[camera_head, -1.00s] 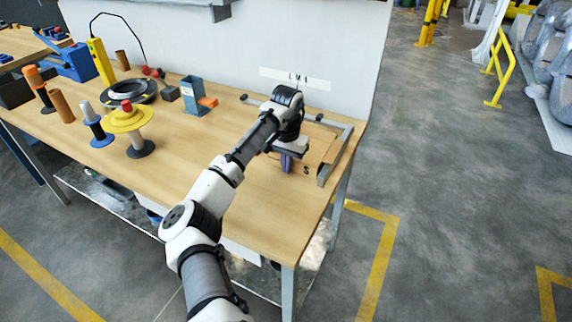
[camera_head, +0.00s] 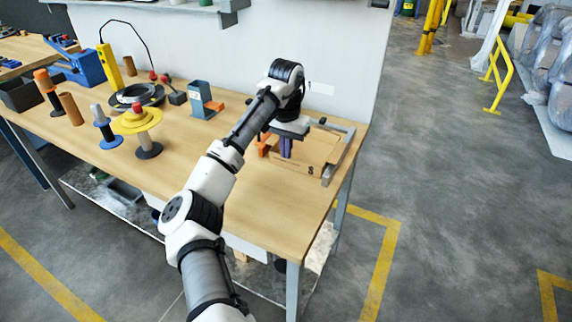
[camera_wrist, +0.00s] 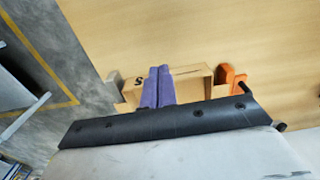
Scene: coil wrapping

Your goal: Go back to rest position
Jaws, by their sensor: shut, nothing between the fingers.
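My arm reaches over the bench from the bottom of the head view. Part of the cardboard is hidden by the gripper.
A grey metal frame (camera_head: 338,158) borders the cardboard. An orange part (camera_head: 262,144) is just left of my gripper. A blue-grey holder (camera_head: 201,100), a yellow spool (camera_head: 137,120) and a black coil (camera_head: 137,96) stand on the left. The bench's front middle is clear.

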